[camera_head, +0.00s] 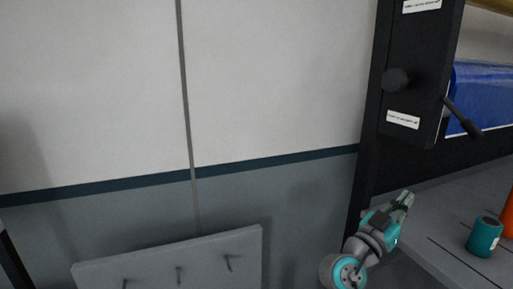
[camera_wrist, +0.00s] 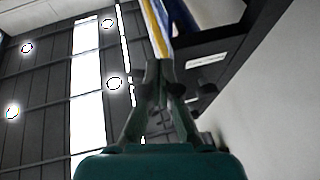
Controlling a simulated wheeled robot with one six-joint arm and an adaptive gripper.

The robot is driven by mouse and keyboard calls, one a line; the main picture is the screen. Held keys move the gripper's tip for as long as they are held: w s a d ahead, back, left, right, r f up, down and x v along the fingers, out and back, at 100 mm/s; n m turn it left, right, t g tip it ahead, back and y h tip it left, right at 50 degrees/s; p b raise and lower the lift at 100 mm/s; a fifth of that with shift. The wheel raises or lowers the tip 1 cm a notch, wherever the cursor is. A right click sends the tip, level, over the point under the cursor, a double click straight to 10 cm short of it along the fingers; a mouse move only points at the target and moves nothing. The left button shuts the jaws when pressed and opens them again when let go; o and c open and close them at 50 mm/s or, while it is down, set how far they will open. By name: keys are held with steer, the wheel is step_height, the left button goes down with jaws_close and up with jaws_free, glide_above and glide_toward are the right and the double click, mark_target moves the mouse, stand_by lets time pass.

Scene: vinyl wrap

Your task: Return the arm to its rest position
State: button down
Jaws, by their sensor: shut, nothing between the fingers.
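My gripper (camera_head: 405,199) is at the lower right in the head view, on the end of my grey and teal arm. It points up and to the right, beside the dark post and in front of the grey bench. In the wrist view my gripper (camera_wrist: 159,96) points up toward the ceiling, with its two fingers together and nothing between them. It appears to touch nothing. The lower part of my arm is cut off by the bottom of the head view.
A dark post (camera_head: 365,185) with a knob (camera_head: 396,80) and a lever (camera_head: 462,118) stands close by. A teal can (camera_head: 484,237) and an orange object (camera_head: 509,215) stand on the grey bench (camera_head: 440,225). A blue roll (camera_head: 485,95) is behind. A pegged board (camera_head: 170,263) is at lower left.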

steer(key=s+a+f+n+t+y, duration=0.1)
steer(key=s+a+f+n+y, duration=0.2)
steer(key=f, duration=0.6)
steer(key=s+a+f+n+t+y, duration=0.2)
steer(key=s+f+n+y, duration=0.15)
steer(key=f, duration=0.55)
steer(key=s+a+f+n+t+y, duration=0.1)
steer(key=s+a+f+n+y, duration=0.25)
steer(key=f, duration=0.55)
steer(key=s+a+f+n+y, duration=0.35)
steer(key=s+f+y, duration=0.4)
steer(key=s, duration=0.75)
steer(key=s+a+r, duration=0.1)
steer(key=s, duration=1.1)
steer(key=s+a+r+m+g+y, duration=0.1)
steer(key=s+a, duration=0.1)
steer(key=s, duration=1)
steer(key=shift+a+r+g, duration=0.25)
steer(key=shift+g, duration=0.05)
steer(key=shift+m+y, duration=0.25)
